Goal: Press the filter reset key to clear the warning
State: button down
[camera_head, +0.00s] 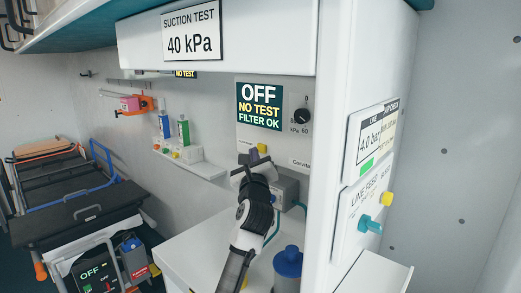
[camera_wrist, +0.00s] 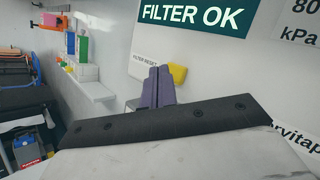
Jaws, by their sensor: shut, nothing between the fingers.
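The suction unit's screen (camera_head: 260,106) reads OFF, NO TEST, FILTER OK; the wrist view shows the FILTER OK line (camera_wrist: 195,15) up close. The yellow filter reset key (camera_wrist: 178,73) sits on the unit's pale front panel beside a FILTER RESET label (camera_wrist: 145,62). In the head view a bit of the yellow key (camera_head: 262,148) shows just behind my fingers. My gripper (camera_head: 254,156) is shut and empty. Its purple fingertips (camera_wrist: 157,76) are just left of and below the key in the wrist view. I cannot tell whether they touch it.
A round knob (camera_head: 302,116) is on the unit's right side. A blue-lidded canister (camera_head: 288,264) stands on the white counter (camera_head: 190,245) below. A shelf (camera_head: 190,162) with small boxes is to the left. A white pillar with a line-feed panel (camera_head: 366,212) stands to the right.

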jog(key=shift+s+a, duration=0.1)
jog(key=shift+a, duration=0.05)
jog(key=s+a, duration=0.3)
jog(key=shift+s+a, duration=0.2)
dwell(0.4)
jog(key=shift+r, duration=0.1)
dwell(0.4)
